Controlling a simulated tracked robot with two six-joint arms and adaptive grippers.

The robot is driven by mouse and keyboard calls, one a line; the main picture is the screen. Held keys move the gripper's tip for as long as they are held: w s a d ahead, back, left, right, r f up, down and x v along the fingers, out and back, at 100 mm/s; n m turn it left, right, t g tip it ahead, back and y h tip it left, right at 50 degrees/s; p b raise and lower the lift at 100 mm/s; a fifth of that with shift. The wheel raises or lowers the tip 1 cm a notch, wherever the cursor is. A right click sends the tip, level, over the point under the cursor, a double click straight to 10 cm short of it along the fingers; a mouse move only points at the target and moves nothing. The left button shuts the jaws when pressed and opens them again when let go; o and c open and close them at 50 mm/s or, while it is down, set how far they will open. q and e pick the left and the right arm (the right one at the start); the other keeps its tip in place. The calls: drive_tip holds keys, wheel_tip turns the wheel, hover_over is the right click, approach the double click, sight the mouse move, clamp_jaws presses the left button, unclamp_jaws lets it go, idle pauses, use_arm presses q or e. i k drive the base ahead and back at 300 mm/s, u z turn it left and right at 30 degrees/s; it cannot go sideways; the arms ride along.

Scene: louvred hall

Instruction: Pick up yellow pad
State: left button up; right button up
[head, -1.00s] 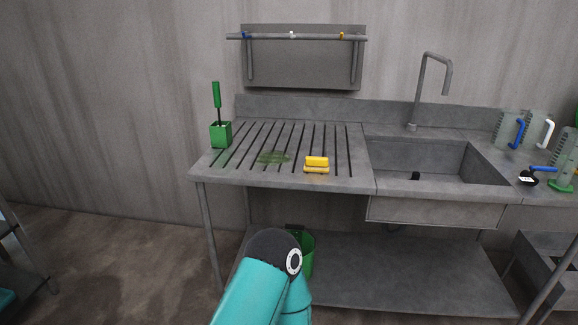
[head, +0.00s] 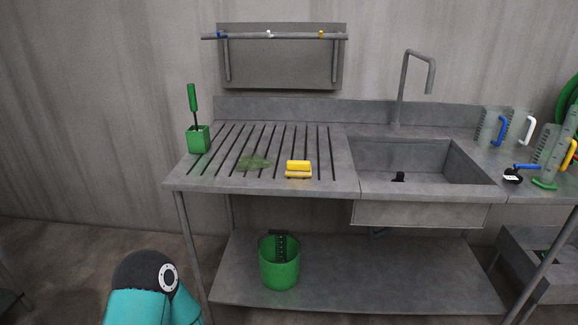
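The yellow pad (head: 298,169) lies on the slotted drainboard (head: 318,187) of the grey sink bench, near its front edge and left of the sink basin. Nothing touches it from above. A teal arm link of mine with a dark rounded joint shows at the bottom left, well below and left of the pad. Neither of my grippers is in the picture.
A green holder with a green-handled brush (head: 198,138) stands at the drainboard's left end. A green smear (head: 253,162) lies beside the pad. The tap (head: 404,85) rises behind the sink. Jugs (head: 492,127) stand right. A green bucket (head: 279,262) sits on the lower shelf.

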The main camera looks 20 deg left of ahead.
sight(294, 169)
drive_tip(key=i, duration=0.85)
